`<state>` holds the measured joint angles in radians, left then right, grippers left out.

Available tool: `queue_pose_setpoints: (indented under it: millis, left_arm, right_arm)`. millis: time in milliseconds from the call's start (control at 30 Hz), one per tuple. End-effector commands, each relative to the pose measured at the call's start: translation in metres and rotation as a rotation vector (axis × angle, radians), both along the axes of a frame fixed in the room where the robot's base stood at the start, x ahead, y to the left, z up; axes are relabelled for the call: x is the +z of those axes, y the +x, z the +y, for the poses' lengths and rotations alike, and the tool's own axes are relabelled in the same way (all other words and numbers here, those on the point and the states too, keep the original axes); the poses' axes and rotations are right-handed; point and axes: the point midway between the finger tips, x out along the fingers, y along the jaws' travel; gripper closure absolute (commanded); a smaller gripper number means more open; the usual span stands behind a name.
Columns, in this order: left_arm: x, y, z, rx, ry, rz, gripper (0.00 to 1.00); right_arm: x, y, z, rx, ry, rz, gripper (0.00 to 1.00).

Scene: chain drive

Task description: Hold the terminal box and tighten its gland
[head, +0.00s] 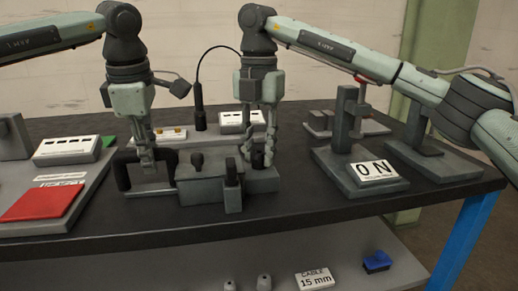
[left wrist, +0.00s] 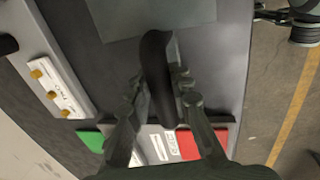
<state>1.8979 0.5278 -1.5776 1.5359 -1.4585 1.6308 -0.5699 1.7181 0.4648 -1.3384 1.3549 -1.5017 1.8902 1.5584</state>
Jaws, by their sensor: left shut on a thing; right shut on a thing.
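The terminal box (head: 218,186) is a grey block near the front middle of the dark table, with a black knob on top and an upright post at its front. A black loop handle (head: 122,172) extends from its left side. My left gripper (head: 148,165) is shut on this handle; in the left wrist view the black handle (left wrist: 157,70) lies between its fingers. My right gripper (head: 258,156) points down at the right end of the box, shut on a small dark part that appears to be the gland. The fingers hide most of it.
A red pad (head: 42,203) and white label blocks sit on a grey board at left. A stand with an ON sign (head: 374,171) is at right. The lower shelf holds a cable sign (head: 315,280) and a blue item (head: 377,262).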

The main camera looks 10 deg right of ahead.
Motion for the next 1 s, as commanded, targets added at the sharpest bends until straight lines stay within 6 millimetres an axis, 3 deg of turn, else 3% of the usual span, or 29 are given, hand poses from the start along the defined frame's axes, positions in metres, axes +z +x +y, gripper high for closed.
queue_pose_setpoints:
  millis: [367, 400, 467, 767, 1000]
  left_arm:
    - [-0.002, -0.001, 0.0, -0.002, 0.004, 0.006, 1.0]
    - [-0.002, -0.001, 0.0, -0.002, 0.004, 0.006, 1.0]
    - [-0.002, -0.001, 0.0, -0.002, 0.004, 0.006, 1.0]
    - [-0.002, -0.001, 0.0, -0.002, 0.001, 0.005, 1.0]
    - [-0.002, -0.001, 0.0, -0.001, 0.0, 0.004, 1.0]
  right_arm:
    - [0.003, 0.0, 0.001, -0.003, 0.005, -0.005, 1.0]
    - [0.003, 0.0, 0.001, -0.003, 0.005, -0.005, 0.72]
    - [0.003, 0.0, 0.001, -0.003, 0.005, -0.005, 0.65]
    - [0.002, 0.0, 0.0, -0.003, 0.002, -0.003, 0.65]
    - [0.033, 0.0, 0.001, -0.003, 0.003, -0.006, 0.65]
